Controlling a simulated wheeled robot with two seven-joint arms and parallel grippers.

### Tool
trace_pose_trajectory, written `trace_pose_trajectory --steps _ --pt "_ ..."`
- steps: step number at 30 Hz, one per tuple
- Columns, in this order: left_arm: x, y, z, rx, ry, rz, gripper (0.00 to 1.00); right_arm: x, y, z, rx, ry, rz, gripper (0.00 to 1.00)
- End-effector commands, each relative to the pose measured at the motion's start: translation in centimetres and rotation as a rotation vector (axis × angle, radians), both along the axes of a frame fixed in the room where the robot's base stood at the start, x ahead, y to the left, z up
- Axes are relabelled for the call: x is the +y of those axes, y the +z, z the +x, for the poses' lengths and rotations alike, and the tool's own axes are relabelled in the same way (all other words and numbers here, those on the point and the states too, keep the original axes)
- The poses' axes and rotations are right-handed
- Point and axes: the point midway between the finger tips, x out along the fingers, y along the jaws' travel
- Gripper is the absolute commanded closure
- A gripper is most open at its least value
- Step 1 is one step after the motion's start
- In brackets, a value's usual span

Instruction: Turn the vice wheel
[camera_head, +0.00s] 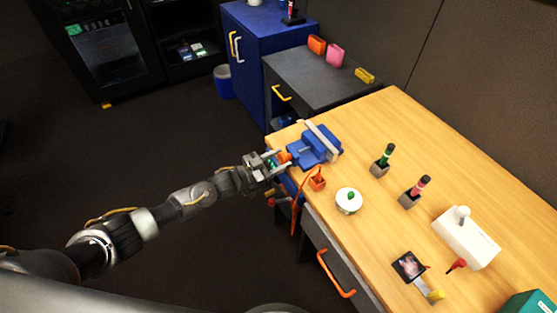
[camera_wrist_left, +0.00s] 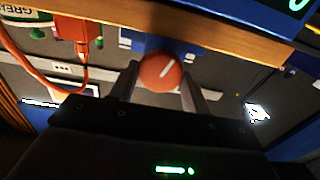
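The blue vice (camera_head: 314,147) sits at the near left corner of the wooden workbench. Its round orange wheel (camera_head: 283,157) faces my left arm. In the left wrist view the wheel (camera_wrist_left: 160,73) is face-on, with a slanted white mark. My left gripper (camera_head: 277,161) is at the wheel. In the left wrist view its two fingers (camera_wrist_left: 160,80) flank the wheel on both sides, close to its rim. I cannot tell whether they press on it. My right gripper is not in view.
An orange box with a cable (camera_head: 317,183) sits beside the vice at the bench edge. A white round pot (camera_head: 348,201), two holders with handled tools (camera_head: 381,161) (camera_head: 414,192) and a white device (camera_head: 466,238) stand farther right. The bench (camera_head: 390,118) is bare behind the vice.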

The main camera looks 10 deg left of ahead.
Motion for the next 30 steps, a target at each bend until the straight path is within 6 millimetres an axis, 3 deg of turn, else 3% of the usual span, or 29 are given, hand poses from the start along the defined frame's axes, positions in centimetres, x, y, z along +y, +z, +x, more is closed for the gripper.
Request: trace_pose_trajectory --steps 11,30 --pt "0.0 -0.2 0.0 -0.050 0.000 0.036 0.76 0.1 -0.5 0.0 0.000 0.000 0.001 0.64" --pt "-0.1 -0.2 -0.2 -0.404 -0.001 0.293 0.76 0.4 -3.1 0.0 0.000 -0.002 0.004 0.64"
